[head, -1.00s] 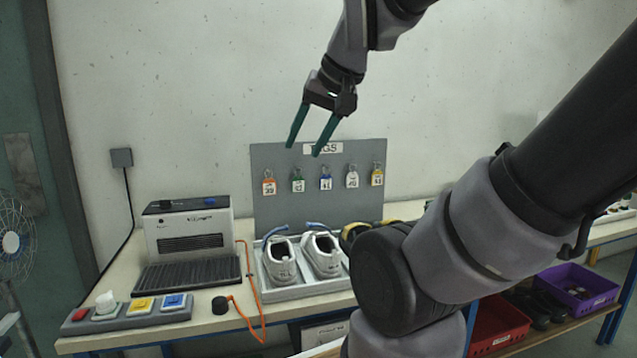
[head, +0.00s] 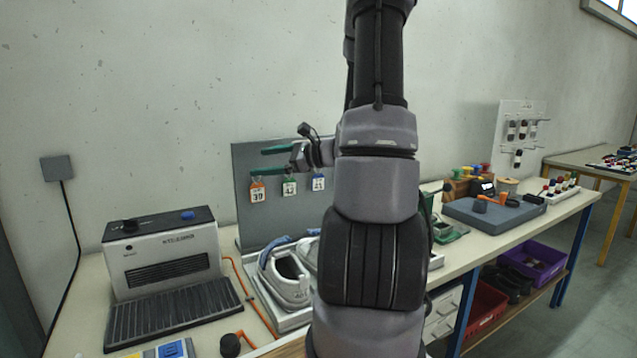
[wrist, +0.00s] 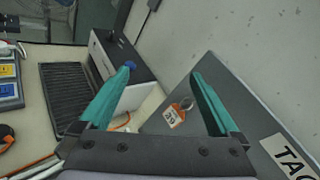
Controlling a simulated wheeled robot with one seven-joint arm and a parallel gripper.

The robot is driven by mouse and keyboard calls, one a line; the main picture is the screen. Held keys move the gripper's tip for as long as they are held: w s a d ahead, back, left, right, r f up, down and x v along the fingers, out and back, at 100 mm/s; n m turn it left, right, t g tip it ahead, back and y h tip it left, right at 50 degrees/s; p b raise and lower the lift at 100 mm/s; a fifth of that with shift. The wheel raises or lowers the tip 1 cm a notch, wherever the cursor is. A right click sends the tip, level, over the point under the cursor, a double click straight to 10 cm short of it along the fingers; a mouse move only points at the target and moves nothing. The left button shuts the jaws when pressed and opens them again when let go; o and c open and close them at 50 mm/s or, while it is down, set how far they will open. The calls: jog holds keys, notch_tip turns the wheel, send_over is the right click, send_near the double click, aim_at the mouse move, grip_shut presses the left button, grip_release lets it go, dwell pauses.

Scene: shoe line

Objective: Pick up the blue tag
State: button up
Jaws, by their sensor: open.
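The blue tag (head: 318,183), a small white label marked 41 with a blue top, hangs on the grey tag board (head: 241,205) in the head view. It is just left of my arm and below my gripper's body. My gripper (head: 258,161) is open with nothing between its green fingers. It lies sideways before the upper board, fingers pointing left. In the wrist view the open fingers (wrist: 163,70) show with the orange tag (wrist: 174,116) beyond them; the blue tag does not show there. The tags further right on the board are hidden behind my arm.
The orange tag 39 (head: 257,191) and green tag 42 (head: 290,187) hang left of the blue one. Shoes (head: 285,275) stand in a tray below the board. A black-and-white machine (head: 165,255) stands at left. The wall is bare above.

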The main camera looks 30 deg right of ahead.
jog(key=w+d+f+m+t+h, duration=0.2)
jog(key=d+m+h, duration=0.15)
jog(key=d, duration=0.25)
jog(key=w+d+f+m+t+h, duration=0.1)
jog(key=d+f+m+t+h, duration=0.1)
jog(key=d+f+m+t, duration=0.3)
jog(key=m+h, duration=0.6)
jog(key=h, duration=0.1)
send_near(319, 177)
jog(key=r, duration=0.1)
jog(key=shift+n+g+y, duration=0.25)
jog(key=shift+g, duration=0.15)
jog(key=w, duration=0.4)
jog(key=shift+w+d, duration=0.2)
jog(key=shift+w, duration=0.05)
jog(key=shift+w+d, duration=0.15)
jog(key=shift+w, duration=2.75)
jog(key=c, duration=1.4)
